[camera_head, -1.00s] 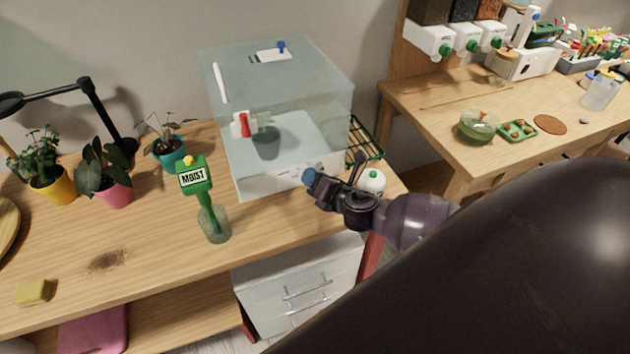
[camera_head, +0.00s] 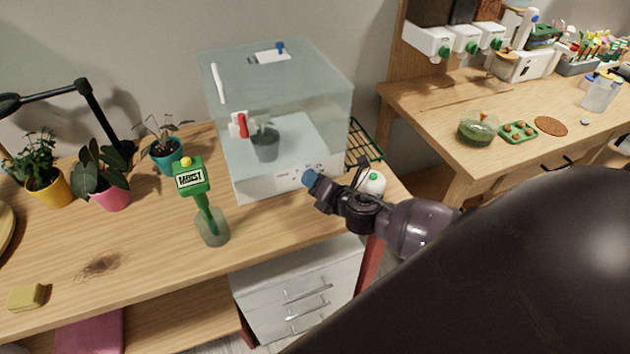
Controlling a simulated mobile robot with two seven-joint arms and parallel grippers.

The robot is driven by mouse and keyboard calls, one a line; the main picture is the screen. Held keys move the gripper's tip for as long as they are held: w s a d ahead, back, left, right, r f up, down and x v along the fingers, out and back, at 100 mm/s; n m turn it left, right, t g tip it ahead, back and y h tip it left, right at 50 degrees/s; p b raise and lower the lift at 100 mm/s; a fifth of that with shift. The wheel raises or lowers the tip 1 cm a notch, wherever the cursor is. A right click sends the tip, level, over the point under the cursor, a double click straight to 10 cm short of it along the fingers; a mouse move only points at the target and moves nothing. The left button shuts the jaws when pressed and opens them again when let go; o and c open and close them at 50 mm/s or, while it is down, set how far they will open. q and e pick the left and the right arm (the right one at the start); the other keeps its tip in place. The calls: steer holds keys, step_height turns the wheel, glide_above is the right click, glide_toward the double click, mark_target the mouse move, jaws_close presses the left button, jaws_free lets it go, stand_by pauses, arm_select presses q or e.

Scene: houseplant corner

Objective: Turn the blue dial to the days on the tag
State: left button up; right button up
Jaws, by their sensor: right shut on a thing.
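The blue dial (camera_head: 310,178) is at the front right of the white base (camera_head: 262,186) of a clear glass case (camera_head: 285,105). My right gripper (camera_head: 322,189) is shut on the dial, coming from the lower right, and covers part of it. Small marks (camera_head: 307,169) show on the base's front near the dial, too small to read. A white and red piece (camera_head: 241,125) is on the case's left front; I cannot tell whether it is the tag. A dark pot (camera_head: 265,146) is inside the case. My left gripper is not in view.
A green meter reading MOIST (camera_head: 190,178) stands in a glass holder (camera_head: 212,229) left of my gripper. A white round bottle (camera_head: 374,182) and a green wire rack (camera_head: 365,142) are close behind the gripper.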

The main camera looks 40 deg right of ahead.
stand_by(0.6)
steer(key=o, duration=0.9)
steer(key=shift+s, duration=0.1)
steer(key=v, duration=1)
steer(key=shift+s+d+r, duration=0.1)
steer(key=shift+s, duration=0.25)
